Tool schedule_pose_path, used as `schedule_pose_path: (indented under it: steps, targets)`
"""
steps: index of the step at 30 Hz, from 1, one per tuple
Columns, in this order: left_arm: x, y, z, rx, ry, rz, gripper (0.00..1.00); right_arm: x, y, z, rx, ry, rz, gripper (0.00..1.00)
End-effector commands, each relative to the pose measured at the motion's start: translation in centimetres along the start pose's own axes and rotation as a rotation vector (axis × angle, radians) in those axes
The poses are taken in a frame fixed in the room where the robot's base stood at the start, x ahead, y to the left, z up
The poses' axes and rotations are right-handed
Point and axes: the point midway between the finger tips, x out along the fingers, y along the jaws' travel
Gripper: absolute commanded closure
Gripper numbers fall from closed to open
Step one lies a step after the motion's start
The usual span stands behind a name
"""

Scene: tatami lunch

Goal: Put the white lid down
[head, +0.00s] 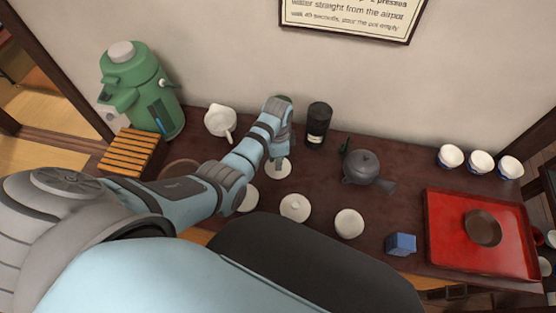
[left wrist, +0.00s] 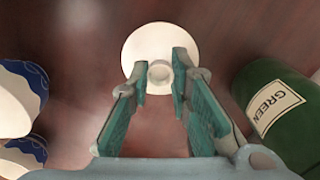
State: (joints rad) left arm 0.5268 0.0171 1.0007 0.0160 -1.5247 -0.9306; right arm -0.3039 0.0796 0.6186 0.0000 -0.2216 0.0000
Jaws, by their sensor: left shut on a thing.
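The white lid (head: 279,170) is a round disc with a small knob. It shows in the left wrist view (left wrist: 146,45) between and beyond the fingertips. My left gripper (head: 279,155) points down at the wooden counter and is shut on the lid's knob; the fingertips show in the left wrist view (left wrist: 160,76). The lid lies level, low over the counter; I cannot tell whether it touches. My right gripper is not in view.
A dark canister (head: 318,125) stands close right of the gripper. White cups (head: 349,222), one with a knobbed lid (head: 295,207), stand nearer me. A teapot (head: 361,167), blue cube (head: 401,244) and red tray (head: 450,225) are to the right. A white pitcher (head: 219,121) and green airpot (head: 145,90) are left.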

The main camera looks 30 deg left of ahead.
Motion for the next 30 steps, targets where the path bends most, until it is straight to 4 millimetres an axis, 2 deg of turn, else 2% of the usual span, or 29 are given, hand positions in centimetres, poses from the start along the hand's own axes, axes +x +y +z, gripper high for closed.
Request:
schedule_pose_path:
  steps: [2, 3, 6, 17, 20, 27, 30]
  targets:
    - [0.2, 0.0, 0.0, 0.0, 0.0, 0.0, 1.0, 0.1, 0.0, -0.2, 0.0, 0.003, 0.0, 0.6]
    - [0.2, 0.0, 0.0, 0.0, 0.0, 0.0, 0.75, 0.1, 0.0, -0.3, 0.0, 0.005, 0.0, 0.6]
    - [0.1, 0.0, 0.0, 0.001, 0.0, 0.001, 0.62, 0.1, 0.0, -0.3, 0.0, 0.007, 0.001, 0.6]
    - [-0.4, 0.0, 0.0, 0.0, 0.0, 0.0, 0.62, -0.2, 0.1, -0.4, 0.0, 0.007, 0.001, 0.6]
    - [-2.0, 0.0, -0.1, 0.0, 0.001, -0.001, 0.62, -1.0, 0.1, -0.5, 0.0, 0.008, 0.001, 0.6]
    - [-8.5, -0.1, -0.1, 0.0, 0.002, -0.003, 0.62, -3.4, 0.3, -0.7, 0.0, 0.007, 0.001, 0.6]
    - [-10.6, -0.1, -0.1, 0.0, 0.001, -0.002, 0.62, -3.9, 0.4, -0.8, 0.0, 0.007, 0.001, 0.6]
